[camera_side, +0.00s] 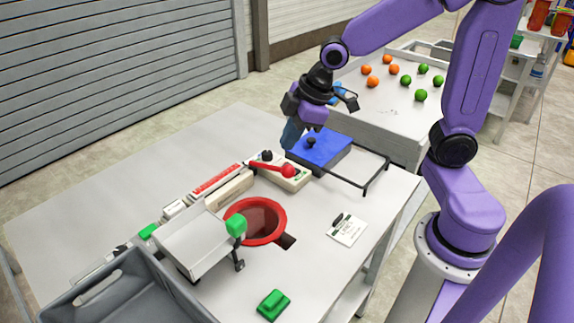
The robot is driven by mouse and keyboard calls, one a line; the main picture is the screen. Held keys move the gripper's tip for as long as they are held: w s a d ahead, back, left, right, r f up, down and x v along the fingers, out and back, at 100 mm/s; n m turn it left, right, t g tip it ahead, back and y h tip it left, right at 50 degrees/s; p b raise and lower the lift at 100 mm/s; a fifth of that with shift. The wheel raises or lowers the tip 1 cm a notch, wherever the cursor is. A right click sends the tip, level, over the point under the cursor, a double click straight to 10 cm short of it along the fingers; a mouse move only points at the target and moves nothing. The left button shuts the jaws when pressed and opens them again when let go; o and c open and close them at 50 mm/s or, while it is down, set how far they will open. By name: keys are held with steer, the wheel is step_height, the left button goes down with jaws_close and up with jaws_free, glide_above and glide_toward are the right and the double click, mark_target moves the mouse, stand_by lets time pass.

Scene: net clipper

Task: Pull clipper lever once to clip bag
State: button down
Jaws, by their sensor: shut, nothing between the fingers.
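The clipper looks to be the beige block (295,183) near the middle of the table. Its red lever (268,168) lies across the top and ends in a red ball knob (288,171). My gripper (289,145) is shut and empty, pointing down just above and behind the clipper, beside the blue box. It appears apart from the red knob. I cannot make out a bag.
A blue box (325,150) with a black knob stands right of my gripper, near a dark wire frame (366,183). A metal chute (190,240) and grey bin (95,305) stand front left. A white card (347,230) and green button (273,304) lie in front. The left tabletop is clear.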

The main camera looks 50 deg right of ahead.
steer(key=w+d+t, duration=0.1)
steer(key=w+d, duration=0.3)
steer(key=w, duration=0.3)
steer(key=shift+r+t, duration=0.4)
steer(key=shift+d+f, duration=0.1)
steer(key=shift+f, duration=0.05)
glide_above(287, 165)
steer(key=shift+h, duration=0.3)
steer(key=f, duration=0.4)
steer(key=w+f, duration=0.1)
steer(key=f, duration=0.1)
steer(key=shift+s+d+f, duration=0.1)
steer(key=shift+f, duration=0.35)
steer(key=shift+s+f, duration=0.3)
steer(key=shift+f, duration=0.35)
steer(key=shift+s+f, duration=0.1)
steer(key=shift+f, duration=0.3)
stand_by(0.7)
steer(key=shift+r, duration=0.4)
stand_by(0.7)
